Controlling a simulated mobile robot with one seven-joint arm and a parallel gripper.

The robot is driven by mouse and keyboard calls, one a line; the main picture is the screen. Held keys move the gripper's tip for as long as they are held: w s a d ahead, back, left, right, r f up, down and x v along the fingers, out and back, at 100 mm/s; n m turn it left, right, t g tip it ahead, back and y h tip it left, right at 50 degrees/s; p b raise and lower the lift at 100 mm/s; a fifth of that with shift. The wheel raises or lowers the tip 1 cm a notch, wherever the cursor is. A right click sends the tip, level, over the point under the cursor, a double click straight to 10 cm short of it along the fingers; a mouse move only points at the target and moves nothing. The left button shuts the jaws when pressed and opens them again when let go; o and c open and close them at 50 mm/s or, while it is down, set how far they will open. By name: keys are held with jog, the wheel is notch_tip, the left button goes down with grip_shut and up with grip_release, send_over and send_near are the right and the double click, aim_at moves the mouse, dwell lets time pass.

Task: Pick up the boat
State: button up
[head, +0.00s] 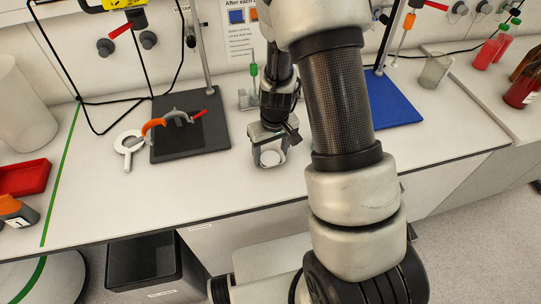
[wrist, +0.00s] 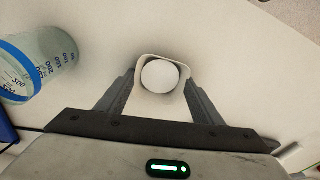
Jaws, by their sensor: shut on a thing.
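The boat is a small pale square dish with rounded corners, with a round white patch (wrist: 160,76) in its middle; I cannot tell if that patch is contents or the dish's floor. In the wrist view the boat (wrist: 160,56) sits between the two fingers of my gripper (wrist: 161,88), which are shut on its sides. In the head view my gripper (head: 270,148) points down over the bench, with the boat (head: 270,158) at its tips. I cannot tell whether the boat touches the bench.
In the head view, a dark stand base (head: 190,135) with a clamp lies left and a blue base (head: 395,105) right. The white bench (head: 90,200) is clear in front of the stand.

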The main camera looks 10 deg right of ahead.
aim_at(272, 159)
notch_tip(272, 159, up, 10)
dwell(0.5)
jog(key=shift+s+m, duration=0.65)
jog(key=shift+m, duration=0.45)
